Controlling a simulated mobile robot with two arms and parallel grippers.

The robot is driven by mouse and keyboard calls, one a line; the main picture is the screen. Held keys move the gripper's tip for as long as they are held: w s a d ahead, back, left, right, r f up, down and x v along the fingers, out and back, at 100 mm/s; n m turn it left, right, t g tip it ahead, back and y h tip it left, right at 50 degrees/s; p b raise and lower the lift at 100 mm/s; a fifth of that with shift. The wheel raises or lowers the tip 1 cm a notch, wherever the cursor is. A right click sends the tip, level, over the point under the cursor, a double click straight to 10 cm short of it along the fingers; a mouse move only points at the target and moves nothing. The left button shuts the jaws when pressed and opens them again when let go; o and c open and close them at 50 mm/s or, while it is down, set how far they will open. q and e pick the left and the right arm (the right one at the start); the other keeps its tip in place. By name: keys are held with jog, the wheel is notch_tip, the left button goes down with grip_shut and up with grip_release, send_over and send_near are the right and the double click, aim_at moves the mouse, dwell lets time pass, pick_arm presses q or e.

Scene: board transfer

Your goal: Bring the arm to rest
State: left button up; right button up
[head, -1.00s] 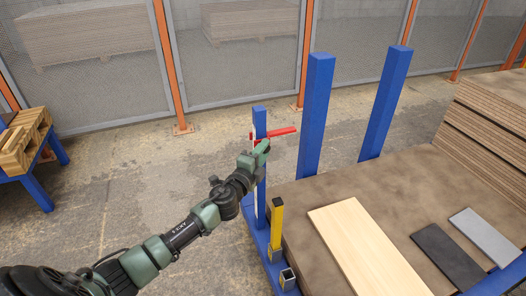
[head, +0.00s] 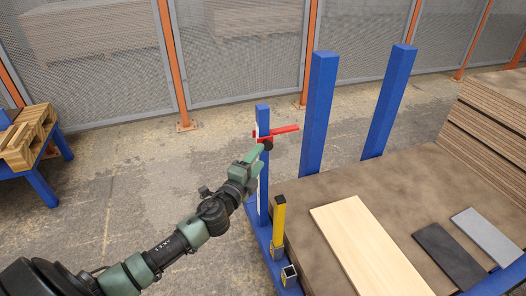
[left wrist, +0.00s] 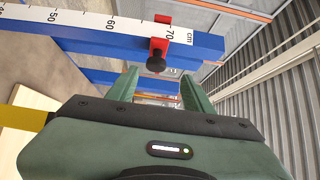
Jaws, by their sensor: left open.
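My left arm comes in from the lower left in the head view. Its green gripper (head: 257,157) is beside the blue post with a scale, close to the red slider (head: 283,131) and its black knob. In the left wrist view the two green fingers (left wrist: 164,88) are apart with nothing held between them. The red slider with the black knob (left wrist: 157,60) sits on the scaled blue post near the 70 mark, beyond the fingers. Whether a finger touches the knob is unclear. My right gripper is not in view.
A pale board (head: 360,250), a dark board (head: 449,255) and a grey board (head: 484,233) lie on the brown platform (head: 340,190). Two blue posts (head: 318,115) and a short yellow post (head: 279,220) stand at its edges. A pallet table (head: 30,140) is at left. Open floor lies between.

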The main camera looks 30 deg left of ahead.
pick_arm(q)
jog(key=shift+s, duration=0.7)
